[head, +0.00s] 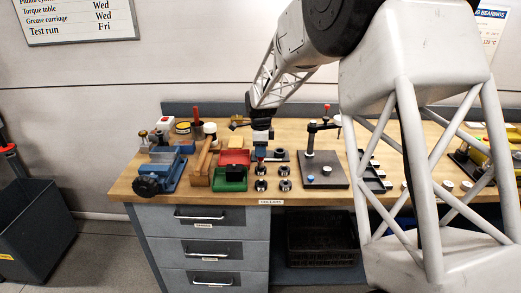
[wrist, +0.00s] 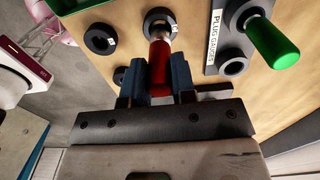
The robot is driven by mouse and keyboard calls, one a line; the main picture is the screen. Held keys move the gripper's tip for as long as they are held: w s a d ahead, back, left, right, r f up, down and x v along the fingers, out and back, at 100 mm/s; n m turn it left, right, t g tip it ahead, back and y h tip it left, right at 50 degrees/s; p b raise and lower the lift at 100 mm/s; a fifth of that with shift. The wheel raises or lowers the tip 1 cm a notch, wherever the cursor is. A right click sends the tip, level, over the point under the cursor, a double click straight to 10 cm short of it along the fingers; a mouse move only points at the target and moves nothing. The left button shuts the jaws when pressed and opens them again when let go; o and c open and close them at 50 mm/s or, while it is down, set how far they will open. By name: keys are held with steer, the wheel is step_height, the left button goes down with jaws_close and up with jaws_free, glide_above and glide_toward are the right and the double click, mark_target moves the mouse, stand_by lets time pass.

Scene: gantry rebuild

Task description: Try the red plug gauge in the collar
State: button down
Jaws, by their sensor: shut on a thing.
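My gripper (wrist: 159,75) is shut on the red plug gauge (wrist: 160,60), with one blue jaw on each side of its red handle. The gauge's silver end points at a dark round collar (wrist: 156,14) and overlaps it in the wrist view. I cannot tell whether the end is inside the bore or just above it. In the head view my gripper (head: 261,150) is low over the bench by the collars (head: 284,170); the gauge is mostly hidden there.
A plug gauge holder (wrist: 212,52) with a green gauge (wrist: 272,40) stands beside the gripper. Other collars (wrist: 100,38) sit close by. Red (head: 234,157) and green (head: 229,184) trays, a blue vise (head: 163,172) and a dark plate with a stand (head: 322,172) flank the area.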

steer(key=shift+f, duration=0.8)
stand_by(1.3)
steer(key=shift+r, duration=0.25)
steer(key=shift+r, duration=2.7)
